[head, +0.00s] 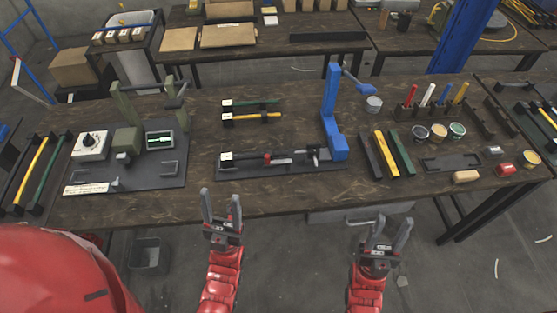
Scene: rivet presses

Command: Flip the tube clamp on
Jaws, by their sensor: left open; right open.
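A dark fixture plate (240,171) lies in the middle of the bench, in front of a blue press (331,120). A dark tube lies lengthwise along it, with a small red part (267,159) near its middle. A small dark upright clamp-like part (315,155) stands near the plate's right end; it is too small to tell whether this is the tube clamp or how it is set. My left gripper (221,203) is open and empty, below and left of the plate in the picture. My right gripper (393,226) is open and empty, lower right of the plate.
A green press (126,138) with a dial box (90,144) stands at left. Yellow (385,154) and green bars lie right of the blue press. Cups (420,132) and a tool rack (430,112) stand further right. Bare wood (200,190) shows left of the plate.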

